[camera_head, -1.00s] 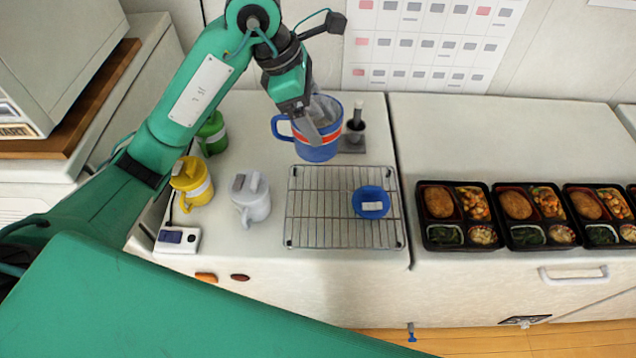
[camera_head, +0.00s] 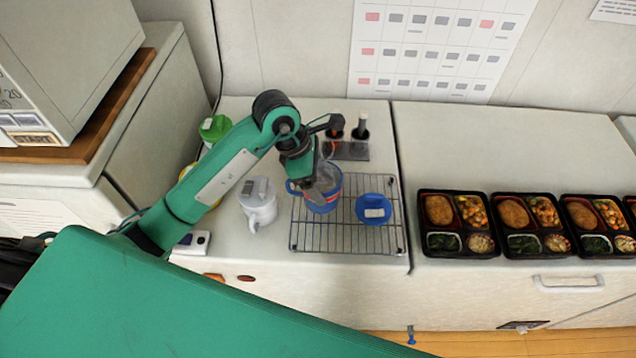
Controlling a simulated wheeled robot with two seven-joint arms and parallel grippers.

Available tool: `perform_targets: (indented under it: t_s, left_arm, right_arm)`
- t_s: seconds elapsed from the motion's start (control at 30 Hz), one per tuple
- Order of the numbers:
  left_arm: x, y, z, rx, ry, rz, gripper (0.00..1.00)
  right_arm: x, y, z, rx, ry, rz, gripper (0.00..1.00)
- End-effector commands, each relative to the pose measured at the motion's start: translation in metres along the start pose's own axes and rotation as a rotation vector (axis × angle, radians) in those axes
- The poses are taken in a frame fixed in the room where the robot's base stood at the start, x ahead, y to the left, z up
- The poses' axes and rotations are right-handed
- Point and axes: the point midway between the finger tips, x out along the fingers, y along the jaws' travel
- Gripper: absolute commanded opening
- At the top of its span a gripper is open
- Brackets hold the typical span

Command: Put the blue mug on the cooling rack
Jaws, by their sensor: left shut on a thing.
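The blue mug (camera_head: 333,196) has an orange-red band and a handle on its left side. It is upright over the back left part of the cooling rack (camera_head: 345,243). I cannot tell whether its base touches the wires. My left gripper (camera_head: 322,188) is shut on the mug's rim from above, and hides part of its top. A blue lid (camera_head: 374,209) with a pale label lies on the right part of the rack, close beside the mug. My right gripper is not in view.
A white lidded mug (camera_head: 259,205) stands left of the rack. A green-lidded mug (camera_head: 214,127) and a yellow one (camera_head: 187,171) are partly behind my left arm. A dark holder (camera_head: 346,150) stands behind the rack. Several bento trays (camera_head: 455,251) line the right counter.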

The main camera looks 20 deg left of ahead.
Motion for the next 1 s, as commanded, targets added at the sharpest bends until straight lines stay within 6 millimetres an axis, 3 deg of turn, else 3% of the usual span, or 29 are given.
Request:
perform_targets:
  t_s: [0.33, 0.7, 0.73, 0.8, 1.0]
  left_arm:
    - [0.032, 0.0, -0.013, -0.003, -0.001, -0.001, 0.21]
    - [0.038, 0.001, -0.016, 0.0, -0.001, 0.002, 0.21]
    - [0.037, 0.0, -0.016, 0.0, 0.0, 0.001, 0.85]
    - [0.037, 0.0, -0.015, -0.001, 0.0, 0.0, 0.99]
    - [0.037, 0.0, -0.015, -0.001, 0.0, 0.0, 1.0]
  right_arm:
    - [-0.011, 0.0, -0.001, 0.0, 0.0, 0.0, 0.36]
    - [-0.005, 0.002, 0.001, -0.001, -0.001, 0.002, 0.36]
    - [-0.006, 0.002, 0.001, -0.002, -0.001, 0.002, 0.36]
    - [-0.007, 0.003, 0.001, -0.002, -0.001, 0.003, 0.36]
    - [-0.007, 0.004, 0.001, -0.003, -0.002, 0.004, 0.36]
